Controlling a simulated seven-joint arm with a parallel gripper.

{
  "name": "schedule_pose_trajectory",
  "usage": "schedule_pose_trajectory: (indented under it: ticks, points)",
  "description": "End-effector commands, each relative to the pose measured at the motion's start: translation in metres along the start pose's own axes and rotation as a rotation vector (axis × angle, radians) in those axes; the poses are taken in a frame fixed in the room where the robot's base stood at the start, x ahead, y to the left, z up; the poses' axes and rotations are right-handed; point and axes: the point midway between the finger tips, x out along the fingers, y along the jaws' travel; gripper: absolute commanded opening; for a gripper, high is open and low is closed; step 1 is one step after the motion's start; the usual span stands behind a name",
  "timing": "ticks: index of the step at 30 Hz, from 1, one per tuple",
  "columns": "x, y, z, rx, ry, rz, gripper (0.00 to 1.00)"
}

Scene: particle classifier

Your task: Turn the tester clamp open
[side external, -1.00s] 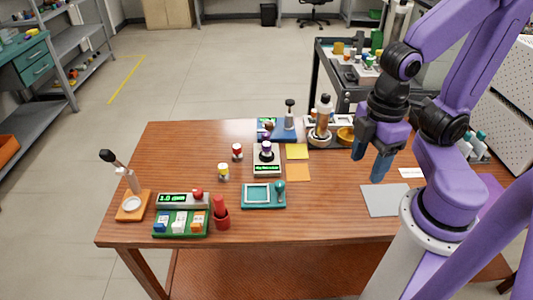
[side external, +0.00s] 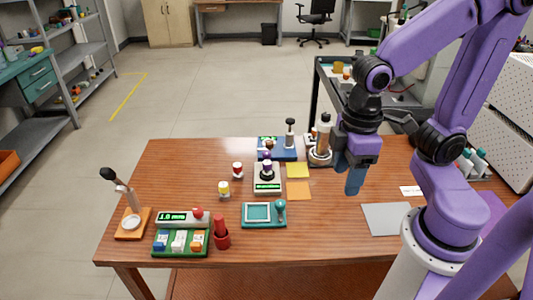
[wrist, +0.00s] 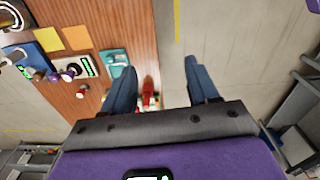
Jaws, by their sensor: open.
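I cannot tell for sure which device is the tester clamp. A blue base with a black-topped upright handle (side external: 290,134) stands at the table's back. A white unit with a green display (side external: 267,188) holds a purple-topped piece. A teal unit (side external: 257,214) with a knob (side external: 281,207) stands in front of it. An orange-based stand (side external: 126,232) with a tilted black-tipped handle is at the far left. My gripper (side external: 347,180) is open and empty above the table, right of these devices. In the wrist view my gripper (wrist: 160,70) has its fingers apart, with nothing between them.
A green tray with coloured blocks (side external: 180,248) and a red cup (side external: 222,240) stand front left. Two small jars, red-topped (side external: 238,170) and yellow (side external: 224,189), stand mid-table. Yellow and orange squares lie centre.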

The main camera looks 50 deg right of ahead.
Motion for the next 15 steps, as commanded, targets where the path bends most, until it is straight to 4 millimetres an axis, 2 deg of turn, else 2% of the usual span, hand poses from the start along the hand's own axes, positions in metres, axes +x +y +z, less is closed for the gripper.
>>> schedule_pose_trajectory:
  ticks: [1,6,11,15]
  points:
    - [-0.001,0.01,-0.017,0.089,-0.002,0.002,0.59]
    - [-0.003,0.049,-0.066,0.391,-0.007,0.007,0.59]
    - [0.0,0.096,-0.105,0.673,-0.008,0.011,0.59]
    - [0.006,0.144,-0.131,0.92,-0.01,0.015,0.59]
